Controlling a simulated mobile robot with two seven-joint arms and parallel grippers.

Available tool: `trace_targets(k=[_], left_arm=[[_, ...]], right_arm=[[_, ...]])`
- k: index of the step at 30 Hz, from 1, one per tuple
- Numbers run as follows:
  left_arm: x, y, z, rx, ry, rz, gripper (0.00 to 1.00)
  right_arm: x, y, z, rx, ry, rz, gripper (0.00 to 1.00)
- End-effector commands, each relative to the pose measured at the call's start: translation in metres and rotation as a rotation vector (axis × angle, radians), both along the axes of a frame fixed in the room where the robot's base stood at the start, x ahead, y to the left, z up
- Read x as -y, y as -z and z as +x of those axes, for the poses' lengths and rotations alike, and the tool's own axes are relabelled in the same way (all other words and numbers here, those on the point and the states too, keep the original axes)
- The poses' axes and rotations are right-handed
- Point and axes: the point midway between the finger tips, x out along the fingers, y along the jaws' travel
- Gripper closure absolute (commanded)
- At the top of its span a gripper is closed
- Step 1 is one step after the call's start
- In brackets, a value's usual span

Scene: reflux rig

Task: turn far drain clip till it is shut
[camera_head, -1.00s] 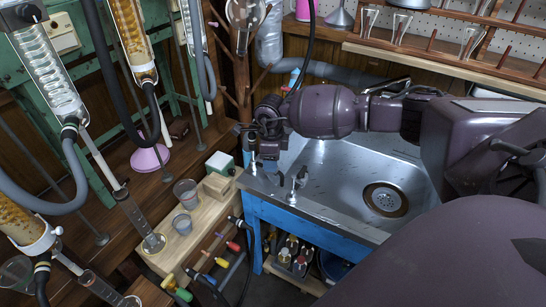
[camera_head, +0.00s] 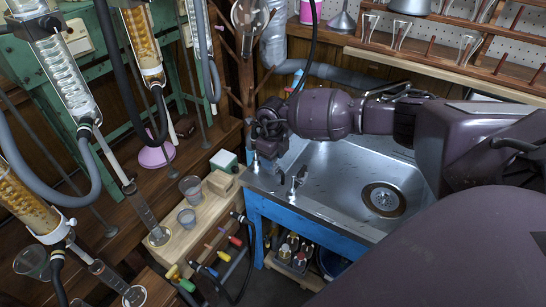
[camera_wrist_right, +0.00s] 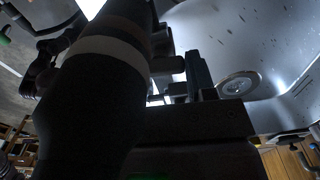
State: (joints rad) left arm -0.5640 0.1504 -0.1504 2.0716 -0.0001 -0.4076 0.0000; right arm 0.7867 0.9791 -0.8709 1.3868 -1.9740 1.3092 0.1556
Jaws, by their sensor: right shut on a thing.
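My right gripper (camera_head: 265,150) reaches down at the back left corner of the steel sink (camera_head: 335,185). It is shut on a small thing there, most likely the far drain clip. The jaws and wrist largely hide that piece, so its turn angle cannot be told. A small metal fitting (camera_head: 254,168) shows just beside the jaws on the sink's left rim, and a similar one (camera_head: 293,183) stands nearer. In the right wrist view the finger (camera_wrist_right: 198,75) is dark against the bright basin, and a large black shape fills the left half. My left gripper is not in view.
Glass columns (camera_head: 62,75) and grey hoses (camera_head: 50,205) hang at the left. A wooden block (camera_head: 205,222) with two beakers stands beside the sink. Coloured handles (camera_head: 222,250) and a black hose (camera_head: 250,262) lie below. A glassware shelf (camera_head: 450,60) runs behind.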

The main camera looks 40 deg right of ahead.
Motion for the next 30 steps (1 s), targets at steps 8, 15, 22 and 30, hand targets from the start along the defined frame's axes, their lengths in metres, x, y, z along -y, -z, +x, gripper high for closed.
trace_targets(k=[8, 15, 22, 30], left_arm=[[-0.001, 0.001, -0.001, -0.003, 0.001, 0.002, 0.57], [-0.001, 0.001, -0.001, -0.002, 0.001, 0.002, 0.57], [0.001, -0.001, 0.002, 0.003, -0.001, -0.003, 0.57], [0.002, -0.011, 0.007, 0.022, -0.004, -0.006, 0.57]], right_arm=[[0.000, 0.000, 0.000, 0.000, 0.003, 0.000, 0.73], [0.000, 0.000, 0.000, 0.000, 0.001, 0.000, 0.23], [0.000, -0.002, 0.000, 0.001, 0.000, 0.000, 0.23], [0.001, -0.035, 0.001, 0.006, 0.000, -0.001, 0.23]])
